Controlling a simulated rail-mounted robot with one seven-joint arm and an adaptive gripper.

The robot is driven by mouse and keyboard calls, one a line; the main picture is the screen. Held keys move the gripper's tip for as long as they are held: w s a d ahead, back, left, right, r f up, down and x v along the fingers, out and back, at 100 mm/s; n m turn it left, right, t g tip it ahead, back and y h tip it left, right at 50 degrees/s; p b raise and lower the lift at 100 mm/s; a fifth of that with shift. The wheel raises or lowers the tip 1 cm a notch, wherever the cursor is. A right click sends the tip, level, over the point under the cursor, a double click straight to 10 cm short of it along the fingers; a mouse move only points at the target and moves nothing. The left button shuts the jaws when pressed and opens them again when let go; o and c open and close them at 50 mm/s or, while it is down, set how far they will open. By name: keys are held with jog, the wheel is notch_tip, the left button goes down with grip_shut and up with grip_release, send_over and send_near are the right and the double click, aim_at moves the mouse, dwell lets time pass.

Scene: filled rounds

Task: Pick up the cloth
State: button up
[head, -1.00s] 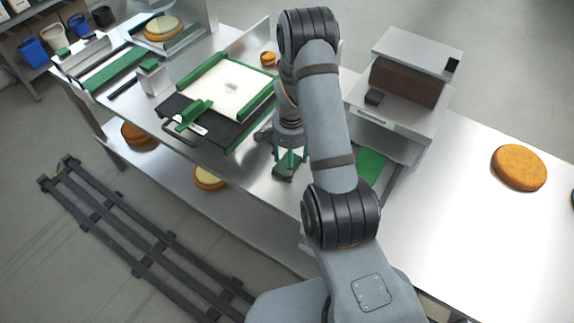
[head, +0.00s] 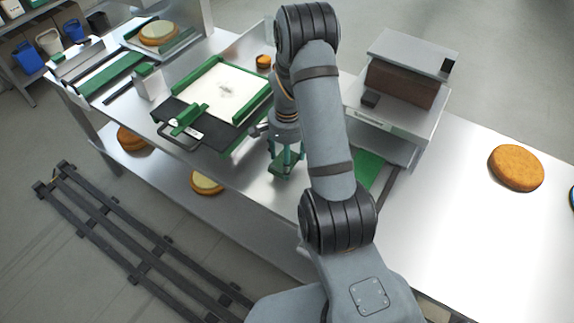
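A small dark green piece (head: 281,171), which looks like the folded cloth, lies on the steel table below my gripper, near the table's front edge. My gripper (head: 286,163) points down over it with its teal fingers around or just above it. The fingers hide part of the green piece. I cannot tell whether they touch it or have shut on it. My arm hides the area just to the right.
A white board with green rails (head: 228,92) and a dark tray stand left of my gripper. A steel machine (head: 400,85) with a green strip (head: 367,168) is to the right. A cheese round (head: 516,167) lies on the right table, otherwise largely bare.

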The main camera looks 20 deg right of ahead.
jog(key=s+d+r+b, duration=0.2)
jog(key=s+d+r, duration=0.2)
jog(key=d+r, duration=0.4)
jog(key=d, duration=0.2)
jog(key=shift+s+d, duration=0.35)
jog(key=shift+r, duration=0.1)
jog(key=o, duration=0.7)
jog(key=c, duration=0.4)
